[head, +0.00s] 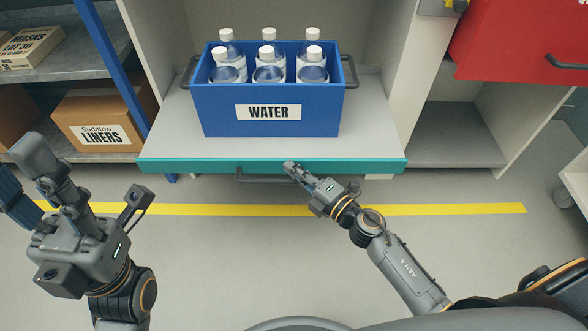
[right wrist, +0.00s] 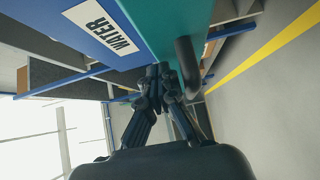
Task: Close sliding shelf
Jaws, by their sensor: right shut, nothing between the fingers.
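The sliding shelf (head: 372,125) is a light grey board with a teal front edge (head: 200,166), and it sticks out from its cabinet. A dark bar handle (head: 256,180) runs below the edge; it also shows in the right wrist view (right wrist: 187,66). A blue crate (head: 220,120) labelled WATER stands on the shelf, holding several bottles. My right gripper (head: 289,167) is shut and empty, its tips at the teal front beside the handle's right end. Whether they touch is unclear. My left gripper (head: 26,172) is at the left, fingers spread, away from the shelf.
A rack with a blue post (head: 112,65) and a cardboard LINERS box (head: 100,118) stands at left. A red box (head: 520,45) and an empty lower shelf (head: 455,140) are at right. A yellow floor line (head: 450,209) crosses clear floor before the shelf.

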